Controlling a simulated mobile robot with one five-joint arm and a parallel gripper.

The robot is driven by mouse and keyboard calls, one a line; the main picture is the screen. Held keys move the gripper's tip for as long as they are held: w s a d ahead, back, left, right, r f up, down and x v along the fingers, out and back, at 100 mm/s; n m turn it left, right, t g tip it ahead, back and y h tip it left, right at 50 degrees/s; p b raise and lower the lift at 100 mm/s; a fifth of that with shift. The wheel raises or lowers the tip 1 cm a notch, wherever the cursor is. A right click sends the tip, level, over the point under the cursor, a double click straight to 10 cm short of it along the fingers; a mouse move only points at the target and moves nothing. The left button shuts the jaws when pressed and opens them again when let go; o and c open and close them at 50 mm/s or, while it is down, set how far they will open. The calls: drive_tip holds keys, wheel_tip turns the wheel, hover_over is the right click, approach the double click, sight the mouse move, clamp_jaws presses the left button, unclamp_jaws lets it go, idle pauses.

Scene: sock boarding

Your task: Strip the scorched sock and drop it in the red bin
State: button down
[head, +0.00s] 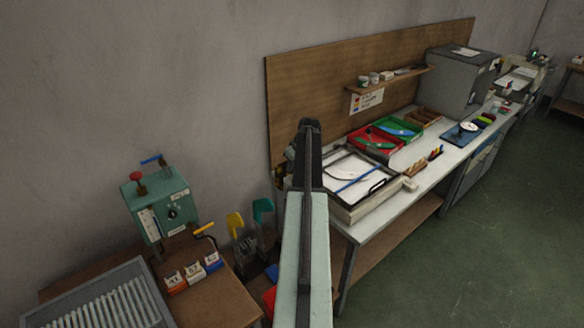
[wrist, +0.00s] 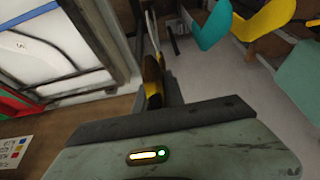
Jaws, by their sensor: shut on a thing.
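My gripper (head: 308,128) is at the end of my raised arm, in front of the wall board and left of the light table. In the wrist view my gripper (wrist: 152,45) is shut on a thin yellow and dark thing (wrist: 153,82), seen edge-on; I cannot tell whether it is the scorched sock. A yellow foot-shaped form (head: 235,224) and a teal one (head: 263,210) stand below left; in the wrist view the teal form (wrist: 212,24) and yellow form (wrist: 262,18) are at upper right. A red container (head: 269,298), perhaps the red bin, is low beside my arm, partly hidden.
The long bench (head: 350,234) runs right, with a framed light panel (head: 350,170), a red tray (head: 376,140) and a green tray (head: 400,130). A green machine (head: 160,208) and small labelled boxes (head: 193,272) stand at left. The floor (head: 430,270) at right is clear.

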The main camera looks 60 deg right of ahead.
drive_tip(key=shift+r+p, duration=3.2)
drive_tip(key=shift+r, duration=0.4)
drive_tip(key=shift+f, duration=0.1)
